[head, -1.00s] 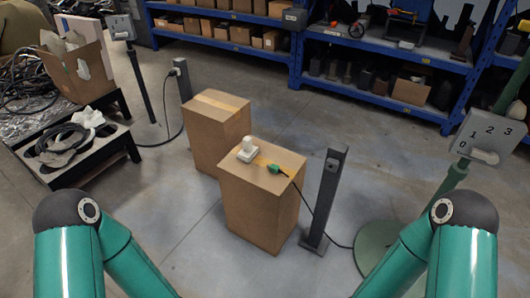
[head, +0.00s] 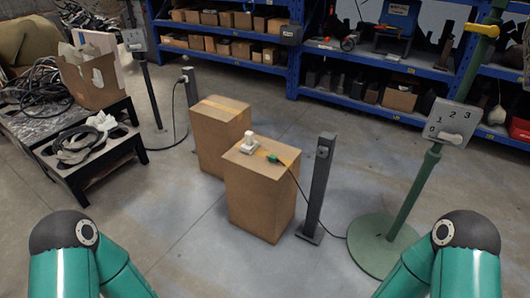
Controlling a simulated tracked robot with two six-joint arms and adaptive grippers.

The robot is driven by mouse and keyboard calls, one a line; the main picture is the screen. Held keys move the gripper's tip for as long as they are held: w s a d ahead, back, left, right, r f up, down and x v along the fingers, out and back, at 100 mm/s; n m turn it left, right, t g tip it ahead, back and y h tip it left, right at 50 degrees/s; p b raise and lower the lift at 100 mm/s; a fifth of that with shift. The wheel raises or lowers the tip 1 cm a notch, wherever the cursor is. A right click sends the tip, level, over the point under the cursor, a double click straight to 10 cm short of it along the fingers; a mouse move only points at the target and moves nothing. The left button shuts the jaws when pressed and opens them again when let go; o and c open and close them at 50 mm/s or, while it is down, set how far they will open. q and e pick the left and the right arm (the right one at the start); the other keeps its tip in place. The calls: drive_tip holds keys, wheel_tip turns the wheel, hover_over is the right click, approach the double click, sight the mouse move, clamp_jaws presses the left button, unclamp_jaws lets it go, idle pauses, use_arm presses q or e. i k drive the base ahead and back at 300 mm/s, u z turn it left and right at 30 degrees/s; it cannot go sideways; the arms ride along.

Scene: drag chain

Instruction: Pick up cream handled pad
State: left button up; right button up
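A small cream pad with an upright handle (head: 249,145) stands on top of the nearer cardboard box (head: 262,195), near its back left edge. It is apart from both of my arms. The teal upper parts of my two arms show at the bottom left and bottom right of the head view. Neither gripper is in the picture.
A green plug (head: 285,160) with a black cable lies on the same box. A second box (head: 219,135) stands behind left. A dark post (head: 318,185) and a green stand with a numbered panel (head: 450,124) are at right. A cluttered table (head: 80,165) is at left.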

sight(250, 145)
drive_tip(key=z, duration=0.1)
drive_tip(key=k, duration=0.15)
drive_tip(key=u, duration=0.45)
drive_tip(key=i, duration=0.85)
drive_tip(key=z, duration=2.8)
drive_tip(key=i, duration=0.1)
drive_tip(key=u, duration=2.45)
